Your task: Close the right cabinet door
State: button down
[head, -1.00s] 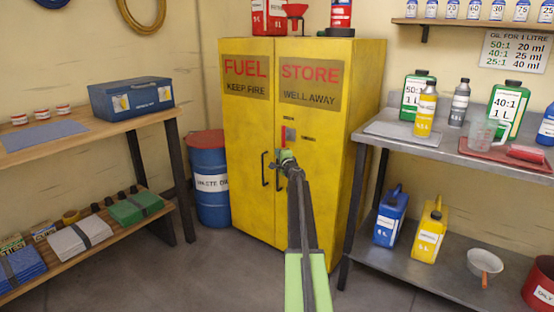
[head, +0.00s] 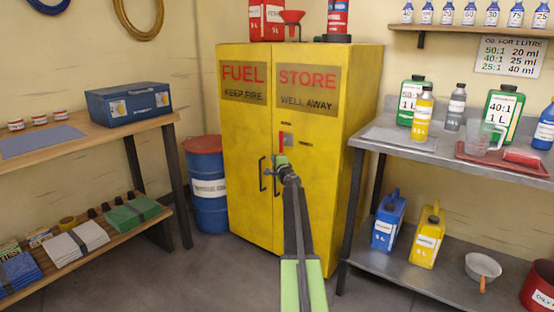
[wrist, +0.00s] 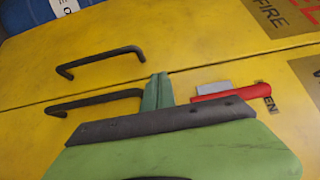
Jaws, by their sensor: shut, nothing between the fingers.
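The yellow fuel cabinet (head: 350,130) stands at the back, and its right door (head: 316,165) looks flush with the left door (head: 242,135). In the wrist view a thin dark seam separates the doors. The right door carries a black handle (wrist: 95,100) and a red lever (wrist: 230,92). The left door's black handle (wrist: 100,60) is farther up in that view. My gripper (head: 280,162) is shut and empty in front of the right door, just below the red lever. In the wrist view its green fingers (wrist: 157,92) are between handle and lever; contact cannot be told.
A blue drum (head: 208,190) stands left of the cabinet. A wooden bench (head: 90,142) is at the left, and a metal bench (head: 450,160) with bottles is close at the right. The floor (head: 190,275) before the cabinet is bare.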

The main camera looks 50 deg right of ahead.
jog(key=s+a, duration=0.1)
jog(key=a, duration=1)
jog(key=shift+s, duration=0.35)
